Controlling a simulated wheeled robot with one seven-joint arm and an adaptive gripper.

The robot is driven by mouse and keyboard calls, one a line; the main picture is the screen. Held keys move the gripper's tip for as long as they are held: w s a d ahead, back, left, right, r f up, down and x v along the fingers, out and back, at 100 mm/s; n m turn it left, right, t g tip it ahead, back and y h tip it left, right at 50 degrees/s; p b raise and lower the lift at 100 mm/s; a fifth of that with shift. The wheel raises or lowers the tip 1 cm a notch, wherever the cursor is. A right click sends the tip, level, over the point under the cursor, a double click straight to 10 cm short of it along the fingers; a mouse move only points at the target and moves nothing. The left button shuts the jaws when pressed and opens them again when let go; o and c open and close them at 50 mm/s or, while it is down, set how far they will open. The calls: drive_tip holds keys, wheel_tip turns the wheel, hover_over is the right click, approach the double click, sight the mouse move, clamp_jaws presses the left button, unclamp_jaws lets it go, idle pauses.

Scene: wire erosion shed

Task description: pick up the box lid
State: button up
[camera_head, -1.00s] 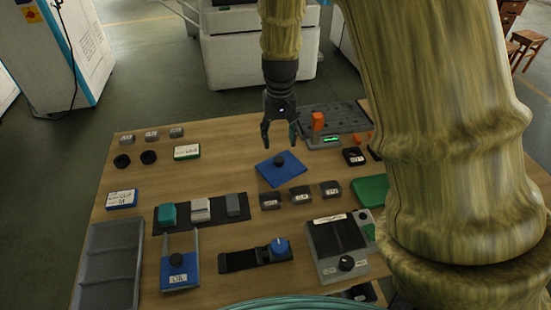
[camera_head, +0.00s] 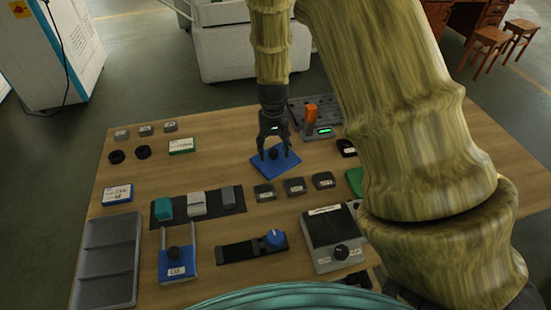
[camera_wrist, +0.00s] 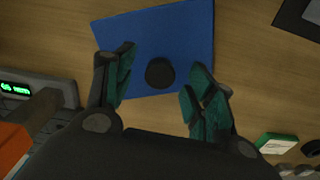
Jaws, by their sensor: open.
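The box lid is a flat blue plate (camera_head: 270,166) with a round black knob (camera_head: 273,153) on top, lying on the wooden table in the head view. In the wrist view the blue lid (camera_wrist: 190,30) fills the upper middle, and its black knob (camera_wrist: 160,73) shows between my fingers. My gripper (camera_head: 275,153) points down over the lid, with its fingertips close to the lid around the knob. In the wrist view my gripper (camera_wrist: 158,75) is open, one teal-padded finger on each side of the knob. I see gaps between both fingers and the knob.
Three small grey labelled blocks (camera_head: 295,186) stand just in front of the lid. A grey device with a green display and orange part (camera_head: 312,115) is behind it. A grey tray (camera_head: 108,262) is at the front left.

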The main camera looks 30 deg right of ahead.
drive_tip(key=shift+f, duration=0.45)
drive_tip(key=shift+c, duration=0.5)
drive_tip(key=c, duration=1.1)
drive_tip(key=shift+r, duration=0.15)
